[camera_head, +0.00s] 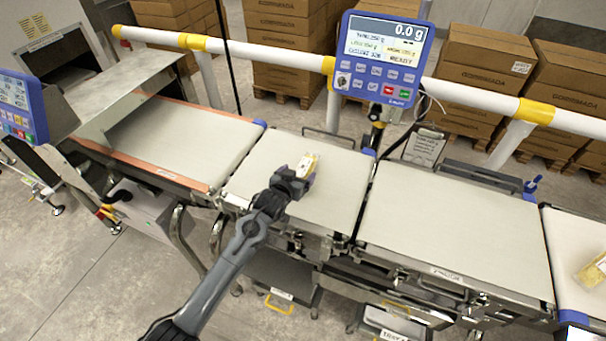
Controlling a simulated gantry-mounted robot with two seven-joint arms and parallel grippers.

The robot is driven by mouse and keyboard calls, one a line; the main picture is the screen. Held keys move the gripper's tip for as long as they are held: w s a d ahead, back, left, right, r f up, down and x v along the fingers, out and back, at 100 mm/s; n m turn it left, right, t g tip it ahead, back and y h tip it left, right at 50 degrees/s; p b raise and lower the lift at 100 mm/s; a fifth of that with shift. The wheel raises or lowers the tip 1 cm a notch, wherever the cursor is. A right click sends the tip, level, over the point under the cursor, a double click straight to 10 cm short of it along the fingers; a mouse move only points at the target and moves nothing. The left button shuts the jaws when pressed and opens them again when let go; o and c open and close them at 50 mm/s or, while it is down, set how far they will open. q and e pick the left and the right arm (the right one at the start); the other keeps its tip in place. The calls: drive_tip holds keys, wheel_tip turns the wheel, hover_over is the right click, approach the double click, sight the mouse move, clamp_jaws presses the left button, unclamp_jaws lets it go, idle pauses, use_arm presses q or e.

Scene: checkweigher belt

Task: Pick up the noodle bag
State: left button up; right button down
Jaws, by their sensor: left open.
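A small noodle bag (308,162), clear with yellowish contents, is on the middle weighing belt (335,193). My left gripper (301,175) is over this belt, right at the bag's near end. It is open, with its fingers around or beside that end; I cannot tell which. The gripper hides the near part of the bag. A second bag (592,272) with yellow contents lies on the belt at the far right, partly cut off by the picture edge. My right gripper is not in view.
The display (382,60) reads 0.0 g and stands behind the belts. A white and yellow rail (270,52) runs along the back. The infeed belt (185,138) on the left and the outfeed belt (455,235) look bare. Stacked cartons (485,70) stand behind the rail.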

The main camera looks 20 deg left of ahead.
sight(302, 169)
use_arm(q)
drive_tip(key=shift+b+x, duration=0.4)
drive_tip(key=shift+x, duration=1.6)
drive_tip(key=shift+s+f, duration=0.1)
drive_tip(key=c, duration=1.3)
